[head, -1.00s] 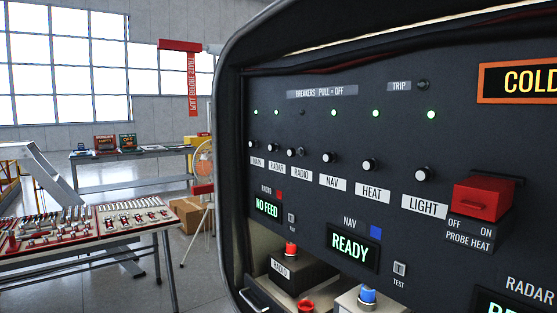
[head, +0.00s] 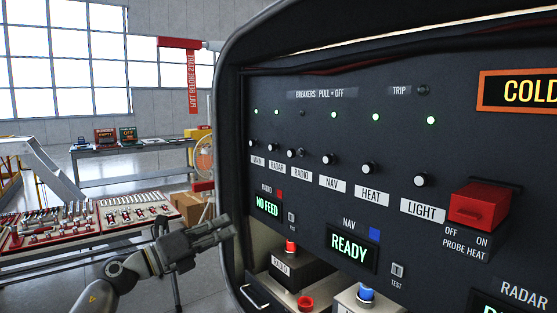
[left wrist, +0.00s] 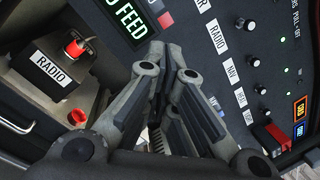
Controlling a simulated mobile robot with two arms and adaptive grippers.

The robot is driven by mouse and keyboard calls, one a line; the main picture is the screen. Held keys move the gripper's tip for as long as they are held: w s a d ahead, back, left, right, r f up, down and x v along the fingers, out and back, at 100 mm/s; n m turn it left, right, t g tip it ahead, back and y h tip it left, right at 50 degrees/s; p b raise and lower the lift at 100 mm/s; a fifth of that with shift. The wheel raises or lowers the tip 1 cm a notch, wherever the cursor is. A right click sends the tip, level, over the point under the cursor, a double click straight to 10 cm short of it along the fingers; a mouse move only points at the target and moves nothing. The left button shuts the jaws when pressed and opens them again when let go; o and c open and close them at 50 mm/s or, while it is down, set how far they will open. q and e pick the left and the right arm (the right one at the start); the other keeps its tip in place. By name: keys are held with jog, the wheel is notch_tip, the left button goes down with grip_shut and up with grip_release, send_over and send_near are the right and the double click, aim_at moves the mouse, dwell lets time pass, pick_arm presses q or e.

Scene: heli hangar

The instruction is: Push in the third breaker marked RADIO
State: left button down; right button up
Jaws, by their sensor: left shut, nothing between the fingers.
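The RADIO breaker (head: 296,153) is the third knob in the row on the dark panel and sticks out further than its neighbours. Its label (head: 301,173) is below it, and the lamp (head: 302,113) above it is dark, while the other breaker lamps glow green. The breaker also shows in the left wrist view (left wrist: 246,25), at the upper right beyond the fingers. My left gripper (head: 230,226) is shut and empty, left of the panel's edge and lower than the breaker, apart from it. My right gripper is not in view.
The RADIO display (head: 267,206) reads NO FEED. A RADIO box (head: 303,272) with a red knob stands in the bay below. A red PROBE HEAT guard (head: 485,205) juts out at right. A tool table (head: 95,238) stands left.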

pick_arm(q)
jog(key=s+r+m+g, duration=0.1)
jog(key=s+r+m, duration=0.3)
jog(key=r, duration=0.3)
jog(key=s+d+r+m+g+y, duration=0.1)
jog(key=s+r+m, duration=0.2)
jog(key=r+m, duration=0.2)
notch_tip(320, 180, up, 3)
jog(key=shift+s+d+p, duration=0.3)
jog(key=shift+s, duration=0.05)
jog(key=p, duration=0.7)
send_near(296, 153)
jog(key=w+d+f, duration=0.1)
jog(key=w+d, duration=0.2)
jog(key=shift+w+d+f, duration=0.3)
jog(key=shift+w+d, duration=0.15)
jog(key=shift+d, duration=0.2)
